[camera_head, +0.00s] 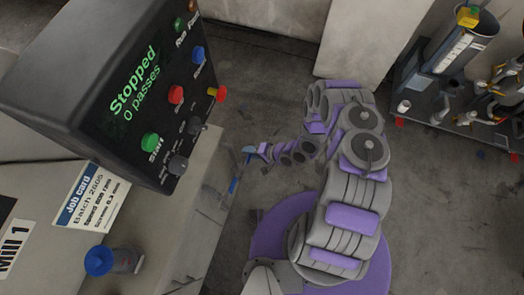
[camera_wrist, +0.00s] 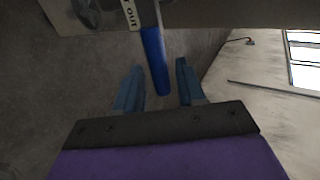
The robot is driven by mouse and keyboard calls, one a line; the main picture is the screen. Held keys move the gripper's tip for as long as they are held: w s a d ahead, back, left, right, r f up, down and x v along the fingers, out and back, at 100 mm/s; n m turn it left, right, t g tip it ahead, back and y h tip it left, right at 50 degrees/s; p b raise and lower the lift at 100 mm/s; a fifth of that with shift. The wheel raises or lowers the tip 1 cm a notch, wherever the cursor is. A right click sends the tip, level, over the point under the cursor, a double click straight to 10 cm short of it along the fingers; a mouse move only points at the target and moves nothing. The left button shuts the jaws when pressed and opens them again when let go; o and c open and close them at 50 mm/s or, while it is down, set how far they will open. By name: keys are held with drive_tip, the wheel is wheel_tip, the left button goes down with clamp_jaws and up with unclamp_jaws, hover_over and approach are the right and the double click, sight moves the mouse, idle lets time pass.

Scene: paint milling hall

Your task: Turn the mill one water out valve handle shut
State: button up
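A blue lever handle (camera_wrist: 154,55) hangs down from the top of the wrist view, beside a white tag (camera_wrist: 131,14) whose readable end says OUT. My gripper (camera_wrist: 157,85) is open. The handle's lower end lies between its two blue-grey fingers in the picture, with a gap showing on each side. I cannot tell how deep the handle sits between them. In the head view my gripper (camera_head: 250,152) is beside the Mill 1 cabinet (camera_head: 180,235), and a blue bar (camera_head: 233,185) shows on the cabinet's side just below it. The valve body is mostly cut off.
The control box (camera_head: 130,80) reads Stopped, 0 passes, and carries several coloured buttons and knobs. A job card (camera_head: 92,197) and a blue-capped jar (camera_head: 112,261) are on the cabinet. Piping equipment (camera_head: 465,80) stands at the right. The floor (camera_head: 265,85) between is clear.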

drive_tip(key=shift+d, duration=0.1)
drive_tip(key=p+v, duration=0.2)
drive_tip(key=v, duration=1.5)
drive_tip(key=shift+d+r, duration=0.1)
